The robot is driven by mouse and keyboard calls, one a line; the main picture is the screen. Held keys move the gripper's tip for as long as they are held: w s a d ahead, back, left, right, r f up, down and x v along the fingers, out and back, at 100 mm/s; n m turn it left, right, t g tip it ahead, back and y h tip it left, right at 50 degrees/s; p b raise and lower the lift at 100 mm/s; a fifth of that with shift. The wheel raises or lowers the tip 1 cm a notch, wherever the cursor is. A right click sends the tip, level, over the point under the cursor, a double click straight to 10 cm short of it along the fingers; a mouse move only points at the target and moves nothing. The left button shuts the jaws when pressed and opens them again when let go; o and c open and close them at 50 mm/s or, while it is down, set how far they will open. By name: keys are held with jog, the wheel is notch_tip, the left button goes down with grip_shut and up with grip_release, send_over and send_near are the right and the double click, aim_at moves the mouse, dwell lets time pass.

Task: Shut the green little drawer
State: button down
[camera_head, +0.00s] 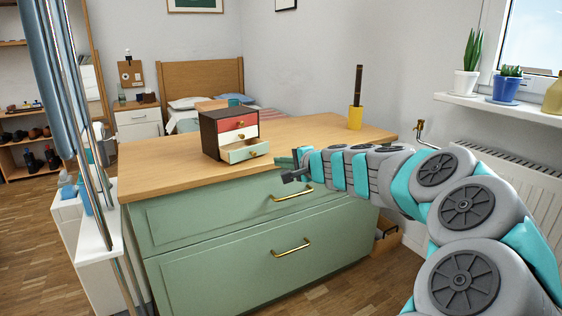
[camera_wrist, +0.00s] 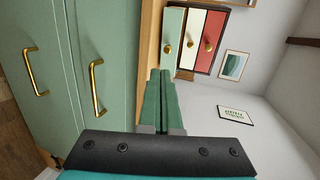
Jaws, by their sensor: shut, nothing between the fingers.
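A small dark-cased drawer box (camera_head: 208,133) stands on the wooden top of the green dresser. It has red, white and pale green drawers from top to bottom. The green little drawer (camera_head: 244,151) at the bottom sticks out, open, with a brass knob. In the wrist view the picture is turned sideways, and the green drawer (camera_wrist: 172,30) shows beyond the fingertips. My gripper (camera_head: 280,163) is shut and empty, in front of and to the right of the green drawer, apart from it. Its green fingers (camera_wrist: 162,72) lie together in the wrist view.
The dresser top (camera_head: 310,140) is mostly clear, with a yellow pot (camera_head: 355,118) at the back right. Two big green dresser drawers (camera_head: 220,215) with brass handles face front. A radiator (camera_head: 520,170) and a sill with plants are at the right.

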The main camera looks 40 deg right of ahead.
send_near(249, 150)
jog(key=w+d+f, duration=0.1)
jog(key=w+f, duration=0.2)
jog(key=w, duration=0.1)
jog(key=shift+s+d+f+p, duration=0.1)
jog(key=shift+s+f+p, duration=0.1)
jog(key=shift+p, duration=0.2)
jog(key=shift+w, duration=0.1)
jog(key=w+p, duration=0.1)
jog(key=w, duration=0.5)
jog(key=shift+w, duration=0.35)
